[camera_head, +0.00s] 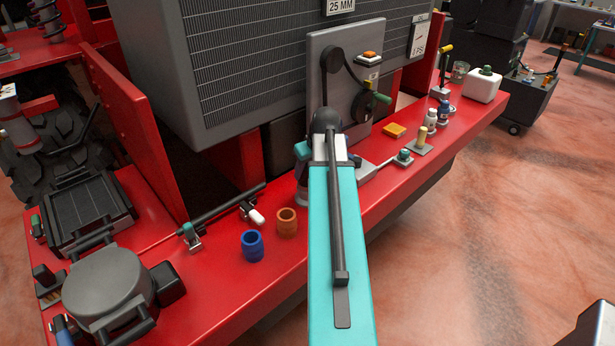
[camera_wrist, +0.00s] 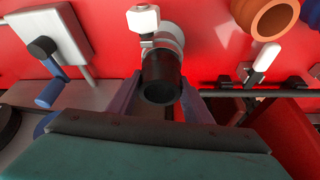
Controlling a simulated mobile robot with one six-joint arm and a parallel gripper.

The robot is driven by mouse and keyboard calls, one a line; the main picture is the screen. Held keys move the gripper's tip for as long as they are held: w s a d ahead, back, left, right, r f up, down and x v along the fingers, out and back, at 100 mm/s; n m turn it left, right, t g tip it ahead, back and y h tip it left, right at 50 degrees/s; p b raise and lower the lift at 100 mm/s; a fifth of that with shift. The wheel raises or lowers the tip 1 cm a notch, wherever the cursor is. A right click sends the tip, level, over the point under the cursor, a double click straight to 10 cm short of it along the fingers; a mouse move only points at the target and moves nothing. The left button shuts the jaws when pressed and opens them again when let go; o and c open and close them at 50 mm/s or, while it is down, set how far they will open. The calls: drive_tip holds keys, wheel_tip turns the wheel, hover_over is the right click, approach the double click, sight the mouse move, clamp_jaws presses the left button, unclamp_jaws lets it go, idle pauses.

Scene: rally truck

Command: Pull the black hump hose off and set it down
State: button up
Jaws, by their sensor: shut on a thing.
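The black hump hose (camera_wrist: 162,78) is a short dark tube with its open end facing the wrist camera. My gripper (camera_wrist: 160,101) is shut on it, one finger on each side. The hose's far end meets a light grey pipe piece with a white-topped clamp (camera_wrist: 146,18). I cannot tell how far the hose sits over that piece. In the head view my teal arm hides the hose and my fingers.
A blue sleeve (camera_head: 253,246) and an orange sleeve (camera_head: 287,222) stand on the red bench (camera_head: 235,290), left of my arm. A black rod with a white-handled clamp (camera_head: 250,213) lies behind them. A grey plate with a belt (camera_head: 345,75) stands behind my arm.

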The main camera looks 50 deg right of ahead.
drive_tip(key=shift+r+p, duration=1.65)
drive_tip(key=shift+r, duration=1.25)
idle(0.4)
drive_tip(key=shift+r+p, duration=1.15)
drive_tip(key=shift+r, duration=0.75)
